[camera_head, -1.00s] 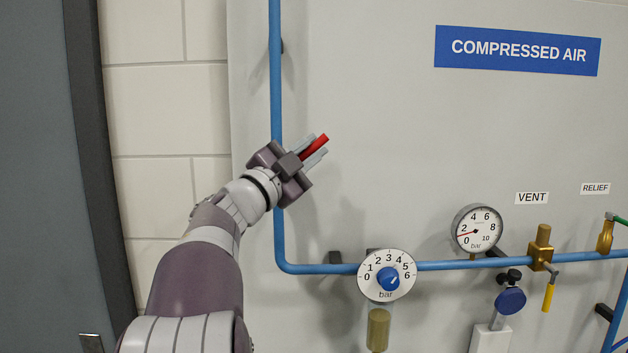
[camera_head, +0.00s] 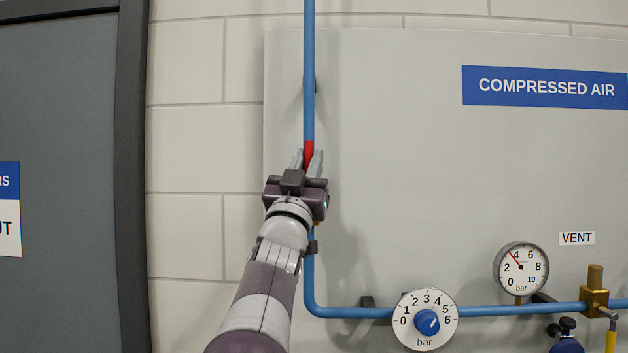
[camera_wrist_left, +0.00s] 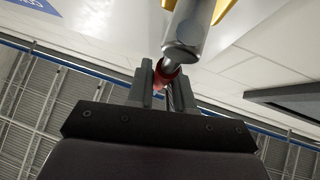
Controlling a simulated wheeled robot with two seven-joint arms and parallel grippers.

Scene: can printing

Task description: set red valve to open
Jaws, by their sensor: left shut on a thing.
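The red valve handle (camera_head: 309,150) points straight up, in line with the vertical blue pipe (camera_head: 308,60). My left gripper (camera_head: 307,161) is shut on this handle, with the red end showing between and above its fingers. In the left wrist view, the red handle (camera_wrist_left: 172,73) shows between the two grey fingers (camera_wrist_left: 163,84), below a grey metal cylinder. The valve body is mostly hidden behind my gripper and wrist. My right gripper is not in view.
A pressure gauge (camera_head: 520,269) reads near 4. A dial with a blue knob (camera_head: 427,322) sits on the lower pipe. A brass VENT valve (camera_head: 595,290) with a yellow handle is at the right. The panel between pipe and gauge is clear.

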